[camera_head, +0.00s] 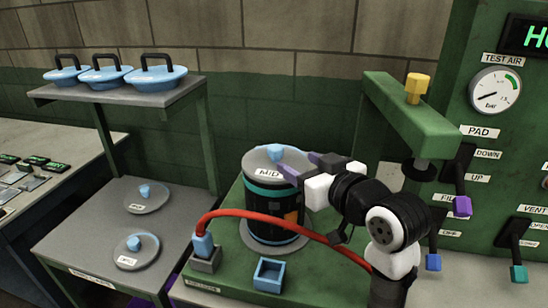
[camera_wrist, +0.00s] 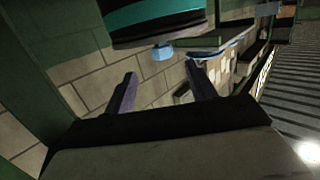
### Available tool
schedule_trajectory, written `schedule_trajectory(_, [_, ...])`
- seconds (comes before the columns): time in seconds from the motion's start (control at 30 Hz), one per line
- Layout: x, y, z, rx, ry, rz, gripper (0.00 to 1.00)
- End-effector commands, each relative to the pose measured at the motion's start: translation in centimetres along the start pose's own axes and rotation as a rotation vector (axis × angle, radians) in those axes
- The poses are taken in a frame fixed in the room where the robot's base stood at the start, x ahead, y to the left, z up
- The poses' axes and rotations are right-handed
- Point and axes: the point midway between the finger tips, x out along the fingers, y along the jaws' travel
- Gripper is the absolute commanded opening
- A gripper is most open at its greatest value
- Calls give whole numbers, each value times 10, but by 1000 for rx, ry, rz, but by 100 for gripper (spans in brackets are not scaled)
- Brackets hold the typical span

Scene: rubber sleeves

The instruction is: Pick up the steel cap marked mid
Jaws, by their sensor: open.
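The steel cap marked MID (camera_head: 259,164) is a grey disc with a blue knob (camera_head: 276,150). It sits level on top of a black drum with a teal band (camera_head: 262,192). My gripper (camera_head: 297,157) is open at the cap's right side, its purple fingers pointing left towards the knob. In the wrist view the picture is turned over: the drum is at the top and the blue knob (camera_wrist: 162,52) hangs below it. The knob appears between and beyond the open fingers (camera_wrist: 161,76), with nothing held. Whether a finger touches it I cannot tell.
Two similar caps with blue knobs (camera_head: 147,199) (camera_head: 136,251) lie on the lower left shelf. Blue lids (camera_head: 107,76) stand on the upper shelf. A red hose (camera_head: 290,229) arches before the drum. A green overhead arm (camera_head: 420,122) and levered panel stand right.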

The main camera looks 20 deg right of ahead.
Motion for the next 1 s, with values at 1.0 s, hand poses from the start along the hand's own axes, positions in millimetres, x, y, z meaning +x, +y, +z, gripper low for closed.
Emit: schedule_trajectory(1.0, [93, -4, -3, -1, 0, 0, 56])
